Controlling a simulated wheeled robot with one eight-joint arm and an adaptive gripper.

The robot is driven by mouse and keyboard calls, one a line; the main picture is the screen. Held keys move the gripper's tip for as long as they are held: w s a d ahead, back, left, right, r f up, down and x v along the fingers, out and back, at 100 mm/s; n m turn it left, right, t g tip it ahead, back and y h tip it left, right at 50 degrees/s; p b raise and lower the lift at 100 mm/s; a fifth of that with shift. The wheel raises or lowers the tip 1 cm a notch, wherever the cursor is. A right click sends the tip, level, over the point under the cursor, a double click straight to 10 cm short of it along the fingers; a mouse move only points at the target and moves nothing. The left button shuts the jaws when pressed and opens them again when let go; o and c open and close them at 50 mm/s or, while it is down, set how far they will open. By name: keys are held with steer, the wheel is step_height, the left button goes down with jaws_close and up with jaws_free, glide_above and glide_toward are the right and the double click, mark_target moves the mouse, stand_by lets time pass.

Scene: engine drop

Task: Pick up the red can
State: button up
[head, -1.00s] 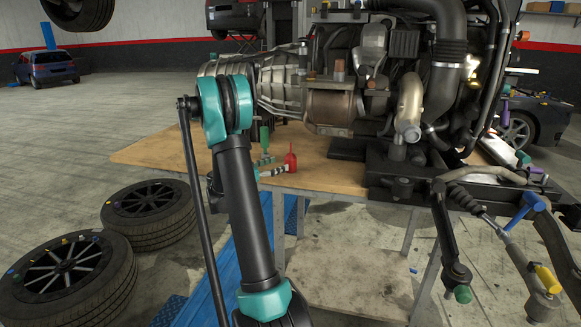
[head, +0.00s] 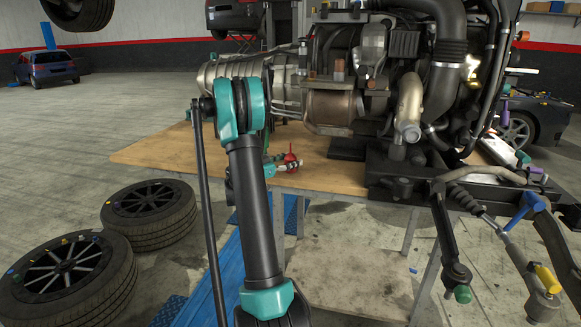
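The red can (head: 291,157), small with a thin upright spout, stands on the wooden tabletop (head: 330,178) near its front edge, below the engine. My gripper (head: 292,165) reaches in from the left behind my forearm and is at the can, overlapping its lower part in the picture. The fingers are very small here, so I cannot tell whether they are around the can or only in front of it, or whether they touch it. The gripper's rear part is hidden by my arm.
A large engine (head: 335,105) stands over the back and right of the table. Suspension parts (head: 455,265) jut out at the front right. Two wheels (head: 150,213) (head: 66,277) lie on the floor at left. Bare tabletop shows left of my arm.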

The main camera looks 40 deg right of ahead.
steer(key=c, duration=1.1)
step_height(320, 180, up, 10)
steer(key=shift+r, duration=0.1)
